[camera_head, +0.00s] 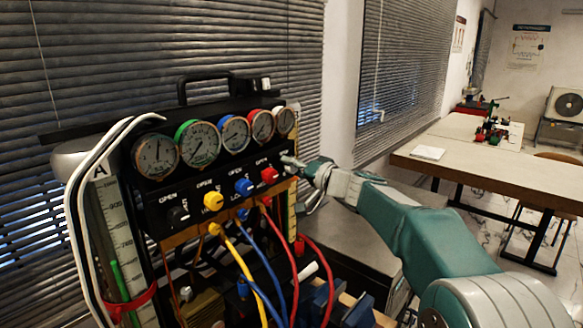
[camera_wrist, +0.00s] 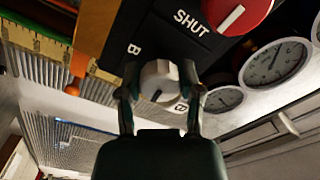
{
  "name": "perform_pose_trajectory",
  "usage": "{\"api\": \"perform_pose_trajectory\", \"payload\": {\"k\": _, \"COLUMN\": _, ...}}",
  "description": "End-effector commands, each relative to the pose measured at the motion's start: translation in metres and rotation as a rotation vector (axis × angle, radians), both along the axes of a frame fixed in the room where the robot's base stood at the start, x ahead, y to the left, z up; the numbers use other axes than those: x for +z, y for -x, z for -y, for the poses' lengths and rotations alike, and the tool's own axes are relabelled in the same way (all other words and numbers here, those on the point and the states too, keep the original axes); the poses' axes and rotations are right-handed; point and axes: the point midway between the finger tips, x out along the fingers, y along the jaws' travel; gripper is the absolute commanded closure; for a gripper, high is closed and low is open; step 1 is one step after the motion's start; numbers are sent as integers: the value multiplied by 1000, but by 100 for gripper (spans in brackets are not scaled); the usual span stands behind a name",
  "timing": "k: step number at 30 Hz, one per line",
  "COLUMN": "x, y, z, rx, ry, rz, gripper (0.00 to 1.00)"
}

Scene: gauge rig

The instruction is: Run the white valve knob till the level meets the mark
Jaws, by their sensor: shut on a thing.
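The white valve knob (camera_wrist: 158,80) has a dark pointer line and sits on the black panel near a letter B. My gripper (camera_wrist: 161,76) is shut on it, one finger on each side. In the head view my gripper (camera_head: 293,163) is at the panel's right end and mostly hides the knob. A scale tube (camera_head: 292,212) stands below it at the panel's right edge, with a red band (camera_head: 299,245) low on it. The wrist view shows a yellow-green scale (camera_wrist: 30,38) with an orange marker (camera_wrist: 78,66). I cannot make out the liquid level there.
The panel carries several dials (camera_head: 235,134) and black, yellow, blue and red (camera_head: 269,175) knobs. Scale A (camera_head: 112,225) with a red band stands at the left. Coloured hoses (camera_head: 245,270) hang in front. A table (camera_head: 490,170) stands at the right.

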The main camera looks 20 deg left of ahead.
Motion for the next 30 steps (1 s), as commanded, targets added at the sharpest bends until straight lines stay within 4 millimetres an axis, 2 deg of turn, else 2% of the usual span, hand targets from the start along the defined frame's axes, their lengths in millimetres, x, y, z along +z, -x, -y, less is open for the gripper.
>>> {"api": "perform_pose_trajectory", "payload": {"k": 6, "x": -4, "y": -2, "z": 1, "rx": -5, "ry": -53, "rz": -141, "gripper": 100}}
{"api": "perform_pose_trajectory", "payload": {"k": 17, "x": -5, "y": -2, "z": 1, "rx": -6, "ry": -62, "rz": -167, "gripper": 100}}
{"api": "perform_pose_trajectory", "payload": {"k": 18, "x": -5, "y": -2, "z": 1, "rx": -6, "ry": -62, "rz": -167, "gripper": 48}}
{"api": "perform_pose_trajectory", "payload": {"k": 20, "x": -5, "y": -2, "z": 1, "rx": -5, "ry": -61, "rz": -167, "gripper": 21}}
{"api": "perform_pose_trajectory", "payload": {"k": 21, "x": -4, "y": -2, "z": 1, "rx": -5, "ry": -62, "rz": -166, "gripper": 18}}
{"api": "perform_pose_trajectory", "payload": {"k": 30, "x": -1, "y": 0, "z": 1, "rx": -2, "ry": -65, "rz": -162, "gripper": 18}}
